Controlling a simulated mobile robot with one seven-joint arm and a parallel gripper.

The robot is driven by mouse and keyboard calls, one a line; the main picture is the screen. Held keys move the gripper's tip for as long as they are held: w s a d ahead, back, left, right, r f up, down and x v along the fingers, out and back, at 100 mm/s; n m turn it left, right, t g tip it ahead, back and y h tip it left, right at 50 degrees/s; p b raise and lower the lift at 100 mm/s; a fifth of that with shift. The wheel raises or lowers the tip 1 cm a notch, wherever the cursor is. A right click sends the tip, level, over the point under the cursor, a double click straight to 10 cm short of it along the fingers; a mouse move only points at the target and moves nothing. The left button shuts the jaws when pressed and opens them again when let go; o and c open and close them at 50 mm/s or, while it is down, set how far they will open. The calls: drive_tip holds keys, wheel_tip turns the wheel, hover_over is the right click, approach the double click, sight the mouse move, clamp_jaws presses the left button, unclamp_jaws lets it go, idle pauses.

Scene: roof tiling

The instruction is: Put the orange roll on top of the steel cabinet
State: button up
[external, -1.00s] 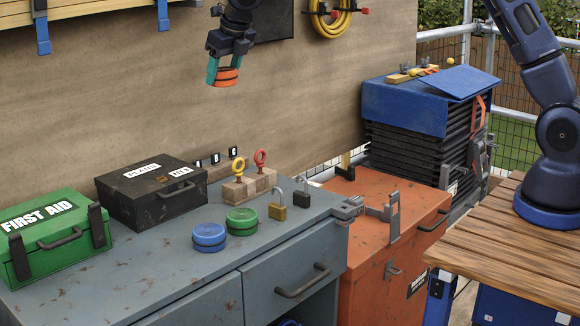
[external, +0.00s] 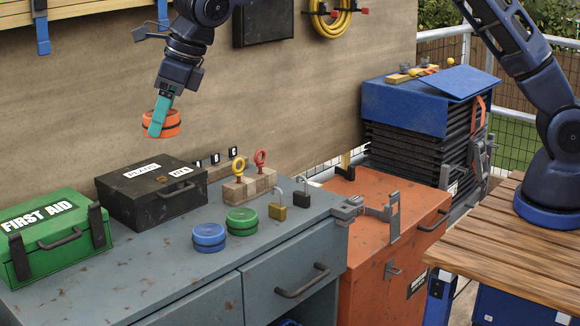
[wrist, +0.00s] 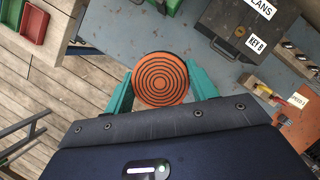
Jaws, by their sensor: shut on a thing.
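The orange roll (external: 161,123), banded in black, is held in the air by my gripper (external: 158,120), whose teal fingers are shut on its sides. In the wrist view the roll (wrist: 161,79) shows its ringed top face between the two fingers (wrist: 160,88). In the external view it appears above the black box and clear of it. The steel cabinet (external: 130,262) is grey-blue with rust spots, and its top lies below my gripper. A blue roll (external: 209,237) and a green roll (external: 242,221) stand on the cabinet top.
An orange chest (external: 385,250) stands to the right. The front middle of the cabinet top is clear.

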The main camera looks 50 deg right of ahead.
hover_over(167, 263)
drive_tip(key=s+d, duration=0.1)
wheel_tip(167, 263, down, 4)
drive_tip(key=shift+s+f, duration=0.1)
wheel_tip(167, 263, down, 21)
drive_tip(key=shift+r, duration=0.15)
idle(0.3)
drive_tip(key=shift+f, duration=0.2)
drive_tip(key=o, duration=1)
drive_tip(key=shift+r, duration=0.1)
drive_tip(key=v, duration=1.2)
drive_tip(key=shift+d+r, duration=0.1)
